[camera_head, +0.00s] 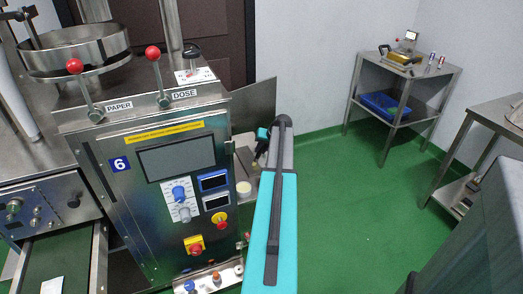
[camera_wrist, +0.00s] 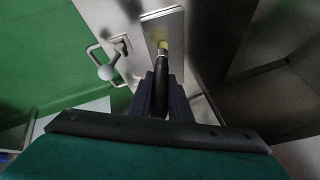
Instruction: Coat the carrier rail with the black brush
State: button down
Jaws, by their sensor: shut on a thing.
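My gripper (camera_wrist: 168,100) is shut on the black brush (camera_wrist: 159,66), holding it by its dark handle. A yellowish part shows at the brush's far end. That end is at or close to a pale metal plate with layered edges (camera_wrist: 163,19); I cannot tell whether they touch. This plate may be part of the carrier rail, but the view does not settle it. In the camera_head view my turquoise arm reaches to the right side of the machine (camera_head: 150,220), and my gripper (camera_head: 262,140) is small and partly hidden there.
The machine has two red-knobbed levers, a screen and buttons. An open drawer (camera_head: 100,260) is at lower left. A steel table (camera_head: 447,72) stands at the back right. Green floor (camera_head: 345,200) is clear between.

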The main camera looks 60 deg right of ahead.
jog(key=shift+w+d, duration=0.1)
jog(key=shift+w+d, duration=0.55)
jog(key=shift+w, duration=0.2)
jog(key=shift+w+d, duration=0.5)
jog(key=shift+w, duration=0.25)
jog(key=shift+w+d+f, duration=0.1)
jog(key=shift+w+d, duration=0.5)
jog(key=shift+w, duration=0.15)
jog(key=shift+w+d, duration=0.55)
jog(key=shift+w, duration=0.2)
jog(key=shift+p, duration=0.3)
jog(key=shift+w+d, duration=0.6)
jog(key=shift+w, duration=0.2)
jog(key=shift+w+d, duration=0.6)
jog(key=shift+w, duration=0.15)
